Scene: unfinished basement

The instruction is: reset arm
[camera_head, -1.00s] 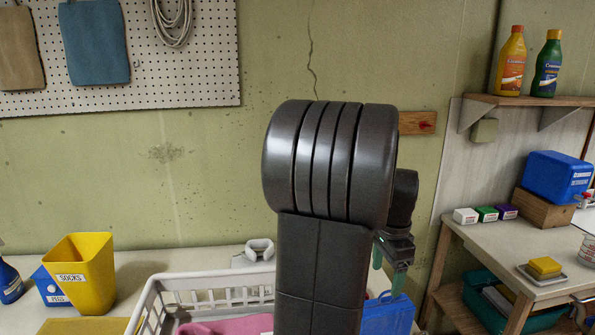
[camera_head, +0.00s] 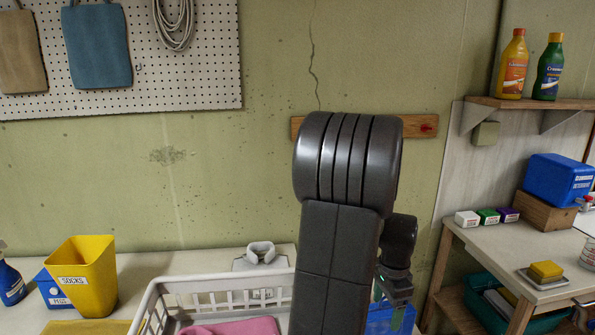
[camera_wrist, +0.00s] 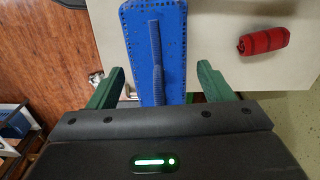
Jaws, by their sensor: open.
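My gripper (camera_wrist: 157,88) shows in the wrist view with its two green fingers spread apart and nothing between them touching either one. A blue perforated object with a raised rib (camera_wrist: 172,75) lies beyond the fingers in that view. In the head view my gripper (camera_head: 391,296) hangs low behind my arm, in front of a blue object (camera_head: 405,321). My dark arm covers the middle of the head view and hides part of the table.
A white basket (camera_head: 160,308) holding pink cloth (camera_head: 235,328) stands left of my arm. A yellow SOCKS bin (camera_head: 82,276) stands farther left. A red rolled item (camera_wrist: 264,40) lies on the pale surface. A side table (camera_head: 520,255) and shelf (camera_head: 530,103) are at right.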

